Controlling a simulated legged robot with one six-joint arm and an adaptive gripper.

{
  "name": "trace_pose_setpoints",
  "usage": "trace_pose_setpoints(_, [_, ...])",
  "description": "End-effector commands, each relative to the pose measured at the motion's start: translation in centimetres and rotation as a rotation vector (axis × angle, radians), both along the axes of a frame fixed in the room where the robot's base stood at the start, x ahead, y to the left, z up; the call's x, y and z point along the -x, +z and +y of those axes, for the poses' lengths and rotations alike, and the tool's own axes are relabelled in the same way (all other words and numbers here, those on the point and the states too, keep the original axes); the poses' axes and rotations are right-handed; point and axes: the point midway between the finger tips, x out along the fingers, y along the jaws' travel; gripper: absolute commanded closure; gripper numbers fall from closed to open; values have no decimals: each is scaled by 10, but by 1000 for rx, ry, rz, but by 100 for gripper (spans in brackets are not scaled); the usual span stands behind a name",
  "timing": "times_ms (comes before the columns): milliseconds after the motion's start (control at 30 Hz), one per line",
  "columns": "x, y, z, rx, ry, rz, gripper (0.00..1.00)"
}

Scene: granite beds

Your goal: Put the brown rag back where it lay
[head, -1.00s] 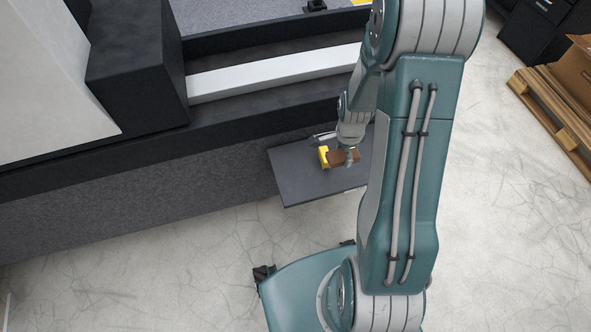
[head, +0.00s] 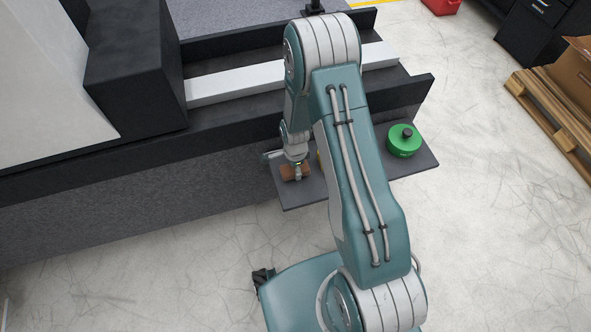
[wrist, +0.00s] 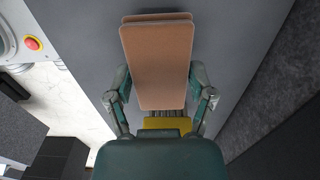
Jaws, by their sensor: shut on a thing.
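The brown rag (head: 292,173) is a folded, flat rectangular pad. My gripper (head: 297,174) is shut on it over the left end of the dark grey shelf (head: 425,165). In the wrist view, the rag (wrist: 158,60) lies lengthwise between the two fingers of my gripper (wrist: 160,90), with its far end reaching past them. The grey shelf surface (wrist: 95,50) shows around it. I cannot tell whether the rag touches the shelf.
The dark machine bed (head: 150,150) rises behind the shelf. A wooden pallet (head: 545,110) stands far right.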

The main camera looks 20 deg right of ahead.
Motion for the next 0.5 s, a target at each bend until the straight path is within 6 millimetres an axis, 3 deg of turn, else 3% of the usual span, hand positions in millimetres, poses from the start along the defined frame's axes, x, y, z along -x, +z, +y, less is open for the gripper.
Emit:
trace_pose_setpoints(133, [0, -14, 0, 0, 0, 0, 75])
trace_pose_setpoints(467, [0, -17, 0, 0, 1, 0, 75])
trace_pose_setpoints(500, [0, -16, 0, 0, 1, -1, 12])
